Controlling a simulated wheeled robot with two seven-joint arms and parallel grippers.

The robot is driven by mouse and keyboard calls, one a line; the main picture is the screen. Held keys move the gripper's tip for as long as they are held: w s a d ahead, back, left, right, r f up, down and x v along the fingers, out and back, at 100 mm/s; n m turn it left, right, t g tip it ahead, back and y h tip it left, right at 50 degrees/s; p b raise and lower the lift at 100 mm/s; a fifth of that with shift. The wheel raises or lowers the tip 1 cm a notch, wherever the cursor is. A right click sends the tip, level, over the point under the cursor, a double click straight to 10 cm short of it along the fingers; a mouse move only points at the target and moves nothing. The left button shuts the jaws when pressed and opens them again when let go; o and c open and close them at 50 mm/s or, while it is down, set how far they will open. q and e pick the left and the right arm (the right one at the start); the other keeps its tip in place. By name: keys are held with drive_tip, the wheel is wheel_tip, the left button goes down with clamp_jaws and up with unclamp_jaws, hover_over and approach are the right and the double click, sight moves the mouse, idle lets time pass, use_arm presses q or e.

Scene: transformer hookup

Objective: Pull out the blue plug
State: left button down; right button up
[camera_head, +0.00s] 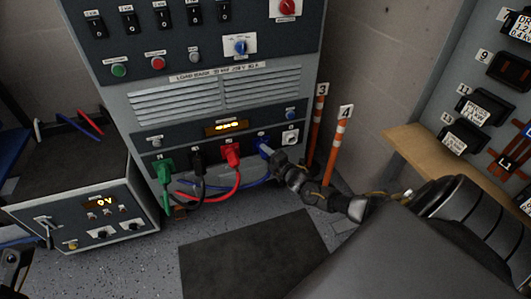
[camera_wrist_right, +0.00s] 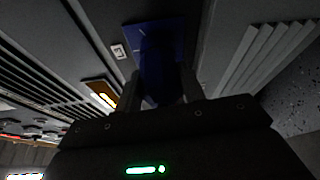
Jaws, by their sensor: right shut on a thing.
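The blue plug (camera_head: 264,146) is at the load bank's lower panel, right of the red plug (camera_head: 232,153). My right gripper (camera_head: 272,154) is shut on it from the front. In the right wrist view the dark blue plug (camera_wrist_right: 160,72) lies between the two fingers (camera_wrist_right: 160,92), against a blue plate (camera_wrist_right: 172,31). Whether the plug is fully seated in its socket cannot be told. A dark part at the lower left corner of the head view may be my left gripper (camera_head: 13,268); its jaws cannot be made out.
A green plug (camera_head: 163,170) and a black plug (camera_head: 197,160) sit left of the red one, with cables hanging below. Orange-and-white poles (camera_head: 335,150) stand close right of my right gripper. A wooden shelf (camera_head: 435,155) is at right. A dark mat (camera_head: 255,255) lies on the floor.

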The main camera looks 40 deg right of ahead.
drive_tip(key=shift+r, duration=0.3)
drive_tip(key=shift+s+a+f+p, duration=0.1)
drive_tip(key=shift+s+f+p, duration=0.05)
drive_tip(key=shift+p, duration=0.2)
drive_tip(key=shift+s+a+p, duration=0.25)
drive_tip(key=shift+s+p, duration=0.3)
drive_tip(key=shift+s, duration=0.4)
drive_tip(key=shift+s+a+f+p, duration=0.15)
drive_tip(key=shift+s+p, duration=0.15)
drive_tip(key=shift+s, duration=0.2)
drive_tip(key=shift+s+a+p, duration=0.35)
drive_tip(key=shift+s+p, duration=0.45)
drive_tip(key=shift+s, duration=0.1)
drive_tip(key=shift+s+a+p, duration=0.25)
drive_tip(key=shift+s+p, duration=0.15)
drive_tip(key=shift+s, duration=0.35)
drive_tip(key=shift+s+a+p, duration=0.25)
drive_tip(key=shift+s+p, duration=0.1)
drive_tip(key=shift+s, duration=0.35)
